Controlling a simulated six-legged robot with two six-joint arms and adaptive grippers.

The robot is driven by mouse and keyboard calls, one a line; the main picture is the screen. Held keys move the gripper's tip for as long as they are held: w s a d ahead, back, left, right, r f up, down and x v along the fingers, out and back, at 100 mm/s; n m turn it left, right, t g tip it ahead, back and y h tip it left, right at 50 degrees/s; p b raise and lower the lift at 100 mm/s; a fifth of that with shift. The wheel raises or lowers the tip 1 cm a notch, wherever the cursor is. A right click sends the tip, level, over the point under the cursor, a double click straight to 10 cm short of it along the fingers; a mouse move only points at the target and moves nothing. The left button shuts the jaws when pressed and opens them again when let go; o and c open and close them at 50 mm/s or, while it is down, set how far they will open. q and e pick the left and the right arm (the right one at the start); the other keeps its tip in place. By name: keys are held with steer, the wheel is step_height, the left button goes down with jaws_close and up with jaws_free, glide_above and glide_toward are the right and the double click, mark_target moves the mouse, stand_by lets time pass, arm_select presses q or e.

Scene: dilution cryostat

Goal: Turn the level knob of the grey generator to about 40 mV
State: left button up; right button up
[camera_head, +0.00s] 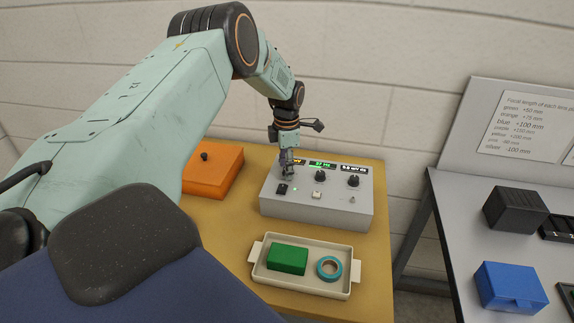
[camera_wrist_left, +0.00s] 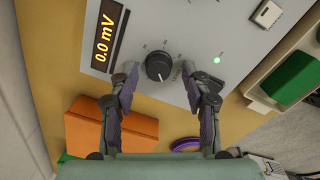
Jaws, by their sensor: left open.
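The grey generator (camera_head: 318,214) stands on the wooden bench, with several displays and knobs on its top. In the left wrist view, the generator's panel (camera_wrist_left: 195,22) shows an amber display (camera_wrist_left: 103,37) reading 0.0 mV. Beside it is a black level knob (camera_wrist_left: 159,66) with a white pointer mark. My left gripper (camera_head: 287,174) is over the left part of the generator and hides this knob in the head view. In the left wrist view, my left gripper (camera_wrist_left: 161,72) is open, one finger on each side of the knob, with gaps visible. My right gripper is not in view.
An orange box (camera_head: 212,171) stands left of the generator. A cream tray (camera_head: 301,284) in front holds a green block (camera_head: 287,258) and a teal tape roll (camera_head: 329,268). Two other knobs (camera_head: 320,176) stand close right of the gripper. A grey table (camera_head: 455,205) is at right.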

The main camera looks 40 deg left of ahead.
arm_select(q)
steer(key=shift+d, duration=0.15)
steer(key=shift+w, duration=0.2)
steer(key=shift+w+f, duration=0.15)
steer(key=shift+f, duration=0.05)
steer(key=c, duration=0.3)
steer(key=shift+s+r, duration=0.15)
steer(key=shift+s, duration=0.1)
steer(key=c, duration=0.5)
steer(key=shift+w, duration=0.1)
jaws_close()
steer(key=shift+m, duration=0.3)
